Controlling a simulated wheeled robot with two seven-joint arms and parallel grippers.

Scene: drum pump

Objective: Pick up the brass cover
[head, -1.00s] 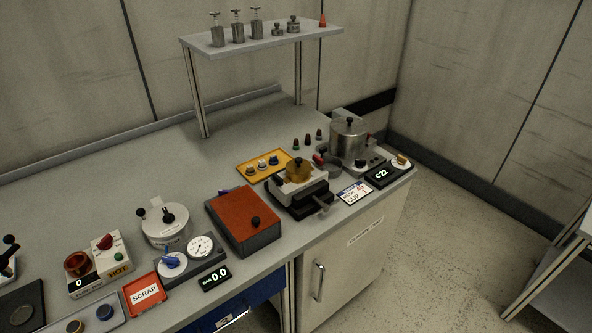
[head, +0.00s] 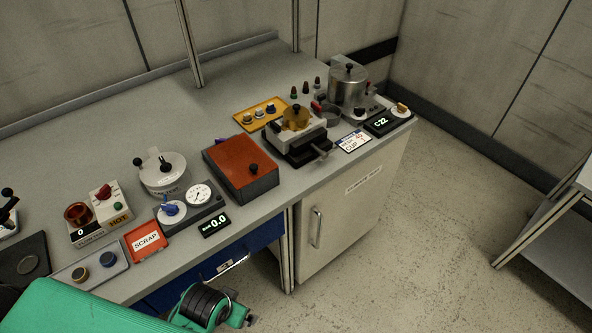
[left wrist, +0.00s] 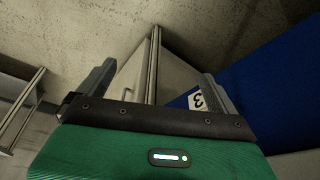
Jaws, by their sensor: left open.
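A brass-coloured round cover (head: 296,118) sits on top of a pale block on a dark vise-like fixture (head: 300,150), towards the right of the bench. It does not show in the left wrist view. My left arm shows green at the bottom left of the head view, in front of the bench and well away from the cover. My left gripper (left wrist: 160,88) shows in the left wrist view with its two fingers wide apart and nothing between them. It faces the cabinet front and the blue drawer. My right gripper is not in view.
A red-lidded box (head: 240,160) stands left of the fixture. The blue drawer (left wrist: 275,90) and cabinet are below the bench edge. The back of the bench is clear.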

